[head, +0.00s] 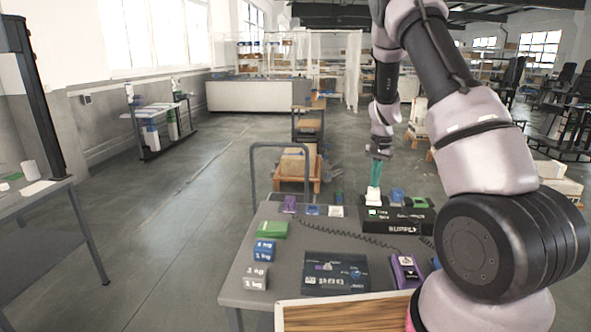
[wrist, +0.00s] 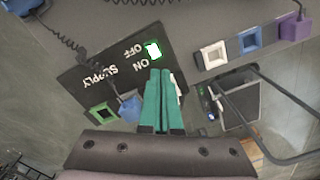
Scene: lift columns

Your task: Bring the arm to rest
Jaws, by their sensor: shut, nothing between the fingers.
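My arm reaches out over the far side of the workbench (head: 255,292). My gripper (head: 374,188) points down above the black supply box (head: 395,226), and its green fingers are shut together with nothing between them. In the wrist view my gripper (wrist: 161,72) has its tips close to the lit white switch (wrist: 153,50) on the supply box (wrist: 85,82). I cannot tell whether the tips touch the box. A blue plug (wrist: 129,108) sits beside a green-framed socket (wrist: 100,115) on the box.
White (wrist: 212,55) and blue (wrist: 250,42) sockets and a purple plug (wrist: 292,28) line the bench edge. Blue (head: 264,250) and grey (head: 255,277) weights, a green block (head: 273,230), a dark device (head: 336,273) and a purple meter (head: 406,270) stand nearer.

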